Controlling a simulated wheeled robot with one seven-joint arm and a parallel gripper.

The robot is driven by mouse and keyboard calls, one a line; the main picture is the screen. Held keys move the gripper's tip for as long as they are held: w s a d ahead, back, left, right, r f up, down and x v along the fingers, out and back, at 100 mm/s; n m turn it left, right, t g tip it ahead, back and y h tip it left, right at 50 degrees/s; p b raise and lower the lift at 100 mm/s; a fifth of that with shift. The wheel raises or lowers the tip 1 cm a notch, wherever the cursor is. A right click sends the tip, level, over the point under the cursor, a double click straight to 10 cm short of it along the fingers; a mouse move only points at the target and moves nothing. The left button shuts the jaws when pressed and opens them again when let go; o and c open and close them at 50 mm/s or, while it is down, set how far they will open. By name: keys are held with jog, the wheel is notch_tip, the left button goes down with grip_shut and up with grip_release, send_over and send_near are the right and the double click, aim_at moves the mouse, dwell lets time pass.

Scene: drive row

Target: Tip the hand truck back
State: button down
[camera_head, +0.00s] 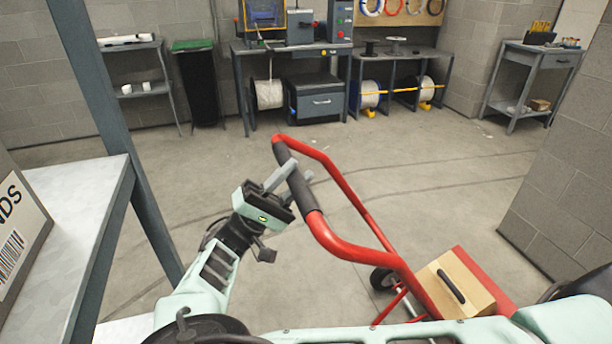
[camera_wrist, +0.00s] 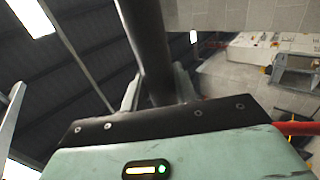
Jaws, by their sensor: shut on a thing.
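A red hand truck (camera_head: 357,255) stands on the floor right of centre in the head view, its tubular frame running from the handle down to a wheel. Its handle has a dark grip (camera_head: 296,181). My gripper (camera_head: 290,178) is shut on this grip, with the fingers on either side of it. In the wrist view the dark grip (camera_wrist: 147,45) runs up from between the fingers of my gripper (camera_wrist: 158,92). A tan box with a black handle (camera_head: 455,286) is at the lower part of the hand truck. The frame's lower end is partly hidden by my own body.
A grey shelf with a labelled box (camera_head: 20,225) stands close on the left, beside a dark post (camera_head: 110,120). A block wall (camera_head: 570,190) stands at the right. Workbenches (camera_head: 292,50) and a green-lidded bin (camera_head: 198,85) line the back. The floor between is clear.

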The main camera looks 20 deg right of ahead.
jog(key=shift+a+f+n+t, duration=0.3)
jog(key=shift+a+f+t, duration=0.2)
jog(key=shift+a, duration=0.2)
jog(key=c, duration=1.4)
grip_release()
jog(key=shift+o, duration=1.4)
jog(key=shift+a, duration=0.2)
jog(key=shift+d+r, duration=0.1)
jog(key=shift+d, duration=0.05)
jog(key=b+v, duration=0.9)
jog(key=v, duration=0.8)
